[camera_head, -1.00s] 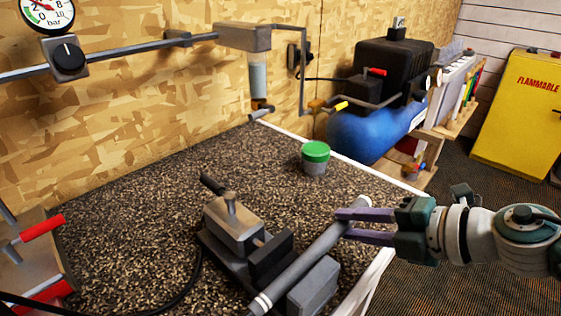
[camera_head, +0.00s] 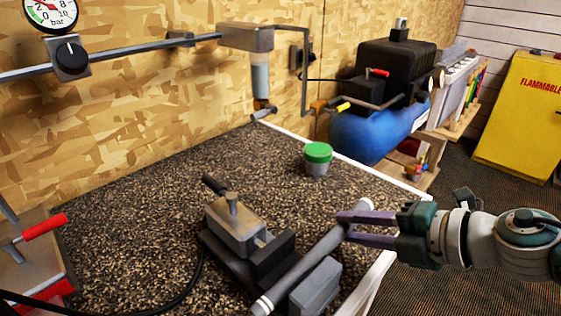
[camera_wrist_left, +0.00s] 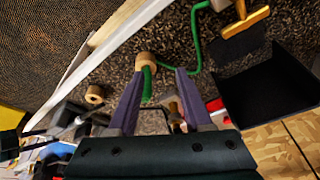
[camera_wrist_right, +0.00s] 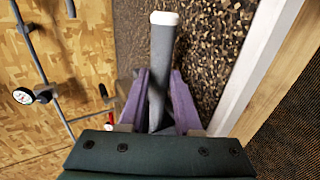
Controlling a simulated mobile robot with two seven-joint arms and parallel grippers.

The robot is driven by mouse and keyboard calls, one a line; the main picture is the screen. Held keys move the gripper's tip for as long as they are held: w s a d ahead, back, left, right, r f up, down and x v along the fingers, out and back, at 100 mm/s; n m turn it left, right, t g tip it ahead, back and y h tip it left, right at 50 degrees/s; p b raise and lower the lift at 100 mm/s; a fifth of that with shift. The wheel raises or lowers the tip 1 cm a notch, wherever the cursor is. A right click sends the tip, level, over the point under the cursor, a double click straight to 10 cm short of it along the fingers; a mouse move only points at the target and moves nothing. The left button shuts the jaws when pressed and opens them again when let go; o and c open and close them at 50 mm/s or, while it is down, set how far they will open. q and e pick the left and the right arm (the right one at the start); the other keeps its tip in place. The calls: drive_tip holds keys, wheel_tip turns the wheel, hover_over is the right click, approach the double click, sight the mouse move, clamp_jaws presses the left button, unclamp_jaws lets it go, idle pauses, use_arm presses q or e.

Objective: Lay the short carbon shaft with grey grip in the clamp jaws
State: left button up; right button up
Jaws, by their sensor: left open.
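The short shaft with grey grip (camera_head: 300,268) lies diagonally over the clamp (camera_head: 238,240), between its dark jaw (camera_head: 268,262) and the grey block (camera_head: 315,287). A pale cap marks its near end in the head view. I cannot tell whether the shaft rests on the jaws or hangs just above. My right gripper (camera_head: 345,228) is shut on the shaft near its far end. In the right wrist view the shaft (camera_wrist_right: 163,65) runs between both purple fingers. My left gripper (camera_wrist_left: 158,72) is open and empty in its wrist view, and outside the head view.
A tub with green lid (camera_head: 317,158) stands behind the clamp on the speckled bench (camera_head: 150,190). A red-handled device (camera_head: 35,240) is at the left.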

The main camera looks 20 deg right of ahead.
drive_tip(key=o, duration=0.5)
drive_tip(key=shift+s+d+r, duration=0.2)
drive_tip(key=shift+s+r, duration=0.1)
drive_tip(key=shift+s, duration=0.15)
drive_tip(key=p+v, duration=0.1)
drive_tip(key=v, duration=0.8)
drive_tip(key=shift+p, duration=0.35)
drive_tip(key=shift+w, duration=0.1)
